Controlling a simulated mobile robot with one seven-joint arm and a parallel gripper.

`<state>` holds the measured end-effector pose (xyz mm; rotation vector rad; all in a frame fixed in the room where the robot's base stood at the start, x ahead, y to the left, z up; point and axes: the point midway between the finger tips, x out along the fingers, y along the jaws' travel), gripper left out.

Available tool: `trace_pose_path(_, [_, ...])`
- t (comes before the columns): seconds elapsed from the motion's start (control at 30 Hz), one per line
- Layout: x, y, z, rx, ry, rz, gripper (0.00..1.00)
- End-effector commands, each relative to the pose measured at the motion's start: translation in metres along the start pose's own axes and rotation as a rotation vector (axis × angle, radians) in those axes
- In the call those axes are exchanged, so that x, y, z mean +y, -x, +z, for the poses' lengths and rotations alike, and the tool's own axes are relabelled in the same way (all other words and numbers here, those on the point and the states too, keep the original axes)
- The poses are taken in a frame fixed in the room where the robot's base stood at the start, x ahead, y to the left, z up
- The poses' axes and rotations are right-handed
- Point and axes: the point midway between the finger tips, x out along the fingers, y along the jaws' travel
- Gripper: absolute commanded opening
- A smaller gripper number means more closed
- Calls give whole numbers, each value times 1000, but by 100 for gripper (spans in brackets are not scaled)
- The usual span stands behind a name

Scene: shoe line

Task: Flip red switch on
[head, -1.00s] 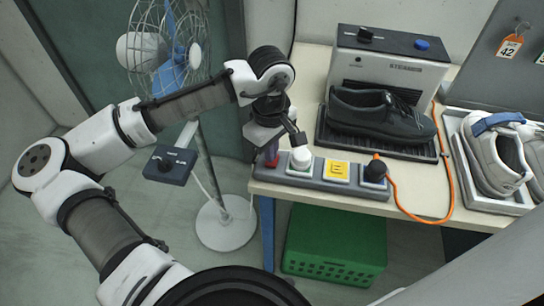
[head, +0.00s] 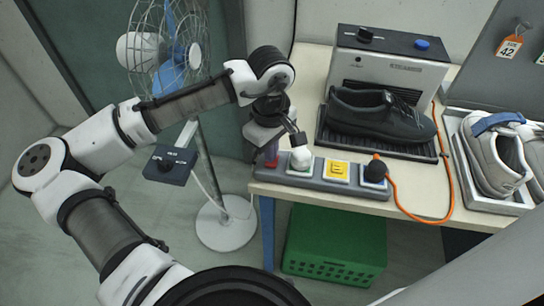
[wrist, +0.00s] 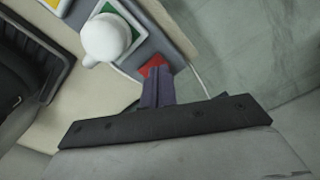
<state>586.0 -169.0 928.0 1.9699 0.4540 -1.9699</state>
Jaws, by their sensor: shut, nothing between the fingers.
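The red switch (head: 271,163) sits at the left end of a grey power strip (head: 318,180) along the table's front edge. In the head view it is partly hidden by my gripper. In the wrist view only a red patch (wrist: 153,65) shows, just beyond the fingertips. My gripper (wrist: 156,75) is shut and empty, its dark fingers together and over or against the red part; I cannot tell whether they touch it. Which way the switch is set cannot be seen.
A white plug (head: 301,158) stands on the strip just right of the switch, then a yellow block (head: 337,171) and a black plug (head: 375,171) with an orange cable. A steamer (head: 392,65) and black shoe (head: 381,116) stand behind. A fan (head: 165,50) is at left.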

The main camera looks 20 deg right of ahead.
Motion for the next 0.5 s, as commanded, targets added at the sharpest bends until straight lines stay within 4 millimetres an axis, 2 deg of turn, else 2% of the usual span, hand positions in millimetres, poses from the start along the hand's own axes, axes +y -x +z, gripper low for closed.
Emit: trace_pose_path(0.5, [0,-5,0,0,0,0,0])
